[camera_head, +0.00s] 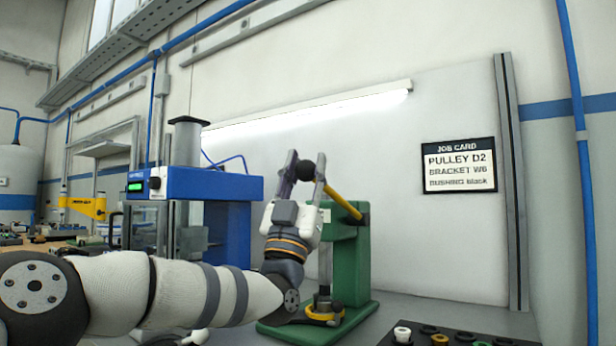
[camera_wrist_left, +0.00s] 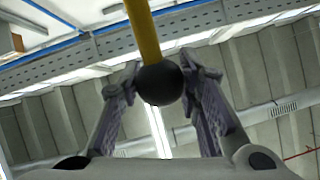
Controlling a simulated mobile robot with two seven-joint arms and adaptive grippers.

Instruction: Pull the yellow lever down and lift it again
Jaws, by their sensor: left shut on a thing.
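The yellow lever (camera_head: 343,201) belongs to a green press (camera_head: 352,262) on the bench. It slopes up and to the left from the press head and ends in a black ball knob (camera_head: 306,170). My left gripper (camera_head: 305,166) is shut on the knob, with one finger on each side. The left wrist view shows the black knob (camera_wrist_left: 159,84) between the two fingertips (camera_wrist_left: 160,82), with the yellow lever (camera_wrist_left: 143,32) running up from it. A yellow ring part (camera_head: 324,312) lies at the press base, partly hidden by my arm. My right gripper is not in view.
A blue machine (camera_head: 190,183) with a green display stands left of the press, behind my arm. A dark tray (camera_head: 455,338) with several ring parts lies at the front right. A job card (camera_head: 458,165) hangs on the wall.

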